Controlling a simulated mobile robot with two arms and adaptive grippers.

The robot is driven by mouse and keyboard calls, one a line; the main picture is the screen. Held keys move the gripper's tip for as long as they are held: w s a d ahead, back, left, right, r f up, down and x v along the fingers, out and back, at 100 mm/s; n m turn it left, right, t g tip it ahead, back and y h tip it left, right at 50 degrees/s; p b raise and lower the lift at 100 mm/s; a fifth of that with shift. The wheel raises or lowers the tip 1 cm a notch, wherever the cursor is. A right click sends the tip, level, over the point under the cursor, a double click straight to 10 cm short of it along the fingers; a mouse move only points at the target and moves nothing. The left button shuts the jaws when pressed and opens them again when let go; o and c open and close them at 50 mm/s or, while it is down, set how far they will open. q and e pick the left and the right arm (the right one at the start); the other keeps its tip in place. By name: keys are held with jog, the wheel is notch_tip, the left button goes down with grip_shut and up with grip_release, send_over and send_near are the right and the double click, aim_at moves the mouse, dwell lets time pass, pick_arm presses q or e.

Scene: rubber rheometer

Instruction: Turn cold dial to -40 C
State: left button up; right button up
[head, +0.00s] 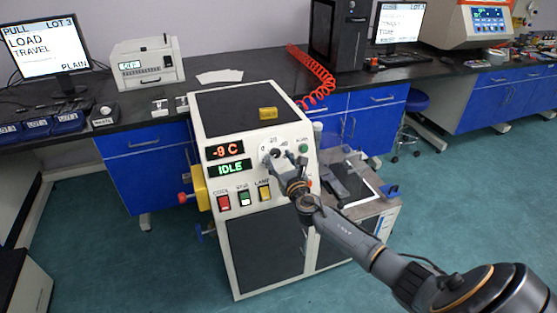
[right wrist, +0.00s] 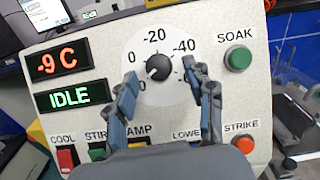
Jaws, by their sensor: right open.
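The cold dial is a dark round knob (right wrist: 158,67) on a pale disc, with 0, -20 and -40 printed around it on the machine's white front panel. A small light mark shows on the knob's left side; its exact heading is hard to tell. The red display (right wrist: 63,62) reads -9 C and the green display (right wrist: 74,96) reads IDLE. My right gripper (right wrist: 161,74) is open, its two fingers on either side of the knob with gaps between. In the head view my right gripper (head: 285,165) is before the dial, partly covering it. My left gripper is not in view.
The green SOAK button (right wrist: 238,58) is right of the dial, the STRIKE button (right wrist: 243,144) below it. COOL (head: 224,202), STIR and LAMP switches line the panel's lower part. A yellow block (head: 268,113) lies on the machine's top. A red coiled hose (head: 316,75) hangs behind.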

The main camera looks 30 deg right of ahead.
jog(key=shift+w+d, duration=0.1)
jog(key=shift+w, duration=0.35)
grip_shut()
